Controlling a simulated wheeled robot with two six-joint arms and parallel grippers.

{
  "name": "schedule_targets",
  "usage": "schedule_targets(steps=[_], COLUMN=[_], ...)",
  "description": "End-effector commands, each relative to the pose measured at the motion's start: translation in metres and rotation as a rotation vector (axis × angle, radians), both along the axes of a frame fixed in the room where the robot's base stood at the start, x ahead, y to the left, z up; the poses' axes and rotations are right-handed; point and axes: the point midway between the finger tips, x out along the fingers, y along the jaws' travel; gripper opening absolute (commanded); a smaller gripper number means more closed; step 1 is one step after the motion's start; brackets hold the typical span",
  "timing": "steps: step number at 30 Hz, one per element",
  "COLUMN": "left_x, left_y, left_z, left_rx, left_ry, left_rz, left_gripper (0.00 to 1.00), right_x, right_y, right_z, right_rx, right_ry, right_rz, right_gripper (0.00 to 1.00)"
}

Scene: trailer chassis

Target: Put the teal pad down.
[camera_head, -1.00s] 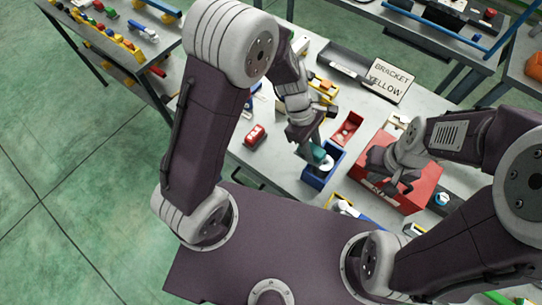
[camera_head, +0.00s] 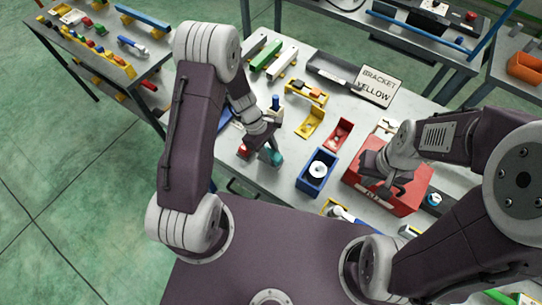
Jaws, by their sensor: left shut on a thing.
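The teal pad (camera_head: 277,158) is at the fingertips of my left gripper (camera_head: 266,154), low over the grey bench or on it; I cannot tell whether it touches. My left gripper is shut on the pad and hides part of it. The pad is left of the blue bin (camera_head: 303,187) and just right of a small red part (camera_head: 242,150). My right gripper (camera_head: 382,184) hangs over the red box (camera_head: 408,201), and its finger gap is not clear.
The blue bin holds a white round thing (camera_head: 318,169). Yellow (camera_head: 310,122) and red (camera_head: 339,134) brackets stand behind it. A sign reading "BRACKET YELLOW" (camera_head: 376,86) stands at the back beside a dark tray (camera_head: 335,71). A little bare bench shows between pad and bin.

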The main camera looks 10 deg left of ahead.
Motion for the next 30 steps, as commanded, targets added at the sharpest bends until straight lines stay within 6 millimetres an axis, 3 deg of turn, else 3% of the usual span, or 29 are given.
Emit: schedule_targets(steps=[4,15,16,18,30], left_x=[-0.001,0.0,0.0,0.0,0.001], left_y=[0.0,0.0,0.0,0.0,0.001], left_z=[-0.023,-0.03,-0.03,-0.029,-0.021], left_rx=[0.001,0.001,0.001,0.001,0.001], left_ry=[0.002,0.0,0.0,0.0,-0.001], left_rz=[0.001,0.0,0.0,0.0,0.0], left_gripper=[0.0,0.0,0.35,0.54,0.54], right_x=[0.0,0.0,0.0,0.0,0.0], right_y=[0.0,0.0,0.0,0.0,0.0], right_z=[0.002,-0.003,-0.002,-0.001,0.003], right_rx=[0.0,0.0,0.0,0.0,0.0], right_ry=[0.0,0.0,0.0,0.0,0.0], right_rz=[0.0,0.0,0.0,0.0,0.0], right_gripper=[0.0,0.0,0.0,0.0,0.0])
